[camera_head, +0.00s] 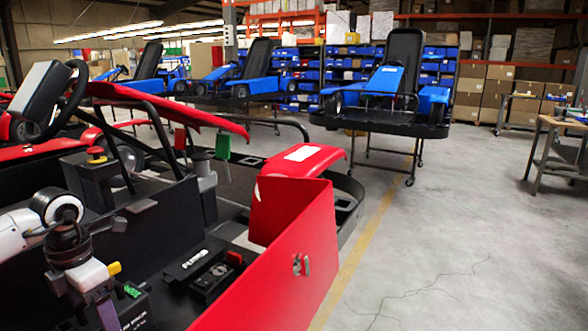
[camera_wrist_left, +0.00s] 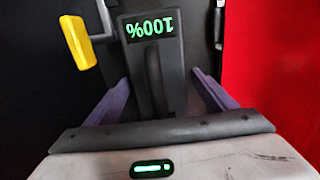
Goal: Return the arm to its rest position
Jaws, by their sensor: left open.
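My left arm (camera_head: 66,232) comes in from the left in the head view, low over the red kart. Its gripper (camera_wrist_left: 160,76) is open in the wrist view, with one purple finger on each side of a dark block (camera_wrist_left: 153,60). The block has a green "100%" display, upside down in that view. I cannot tell whether the fingers touch it. In the head view a small green display (camera_head: 132,290) shows beside the purple finger at the bottom edge. My right gripper is not in view.
A red kart panel (camera_head: 270,270) stands close to the right of my left arm. A yellow lever (camera_wrist_left: 80,42) sits beside the block. Blue karts on stands (camera_head: 385,120) are farther back. A workbench (camera_head: 556,125) stands at the right. The grey floor (camera_head: 470,230) between is clear.

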